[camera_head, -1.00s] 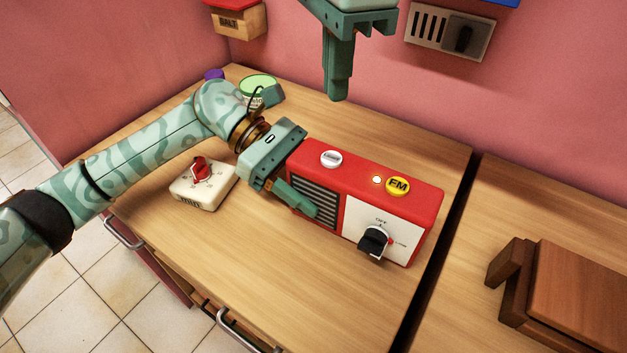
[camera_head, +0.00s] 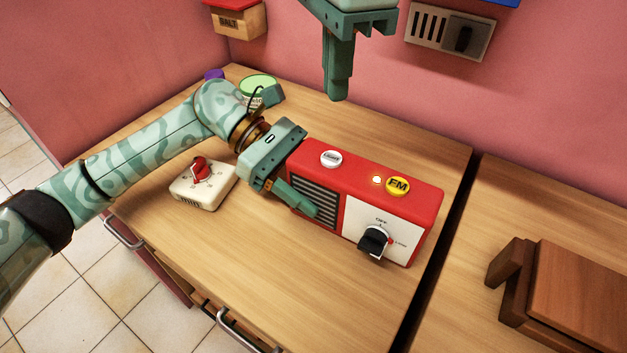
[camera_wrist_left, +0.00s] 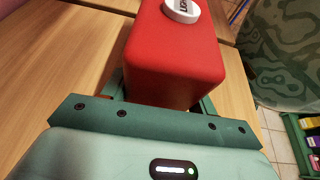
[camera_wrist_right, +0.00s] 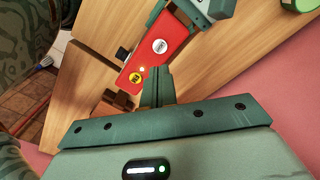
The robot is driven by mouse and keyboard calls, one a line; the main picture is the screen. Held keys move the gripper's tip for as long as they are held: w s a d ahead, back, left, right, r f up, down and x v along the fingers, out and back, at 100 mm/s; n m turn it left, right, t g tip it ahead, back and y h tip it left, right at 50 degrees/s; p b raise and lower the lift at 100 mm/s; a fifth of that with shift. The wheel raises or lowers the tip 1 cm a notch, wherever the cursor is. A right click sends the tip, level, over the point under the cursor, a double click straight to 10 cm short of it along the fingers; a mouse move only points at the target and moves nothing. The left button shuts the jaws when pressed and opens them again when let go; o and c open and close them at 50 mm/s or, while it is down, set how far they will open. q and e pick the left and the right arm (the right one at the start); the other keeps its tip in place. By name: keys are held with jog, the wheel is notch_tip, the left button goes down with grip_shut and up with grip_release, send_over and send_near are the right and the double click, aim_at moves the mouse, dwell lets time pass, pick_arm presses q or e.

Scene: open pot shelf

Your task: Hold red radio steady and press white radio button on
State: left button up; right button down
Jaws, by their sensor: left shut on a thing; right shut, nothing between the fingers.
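The red radio (camera_head: 365,180) stands on the wooden counter. On its top are a white button (camera_head: 331,159), a small lit lamp (camera_head: 377,180) and a yellow FM button (camera_head: 397,186). Its front has a grille and a black knob (camera_head: 374,242). My left gripper (camera_head: 300,180) is shut on the radio's left end; the left wrist view shows the red end (camera_wrist_left: 175,60) between the fingers, with the white button (camera_wrist_left: 182,9) beyond. My right gripper (camera_head: 338,97) is shut and empty, above and behind the radio. The right wrist view shows its closed fingertips (camera_wrist_right: 157,72) near the radio, with the white button (camera_wrist_right: 160,46) in sight.
A white timer box with a red knob (camera_head: 201,172) sits left of the radio. A green-lidded jar (camera_head: 258,84) stands at the back. A wall panel (camera_head: 449,32) hangs behind. A brown wooden object (camera_head: 570,300) lies at the right. The counter front is clear.

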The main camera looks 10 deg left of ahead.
aim_at(338, 162)
jog(key=shift+w, duration=0.1)
jog(key=w+d+f+m+t+y, duration=0.1)
jog(key=w+d+t+y, duration=0.15)
jog(key=d, duration=0.35)
jog(key=s+a+r+m+t+y, duration=0.2)
jog(key=s+a+m+t+y, duration=0.1)
jog(key=a+m+t+y, duration=0.15)
jog(key=shift+g, duration=0.5)
jog(key=shift+s+a+f, duration=0.1)
jog(key=shift+a+f, duration=0.05)
jog(key=shift+f, duration=2.1)
jog(key=shift+s+a+f, duration=0.1)
jog(key=shift+a+f, duration=0.05)
jog(key=shift+f, duration=2.1)
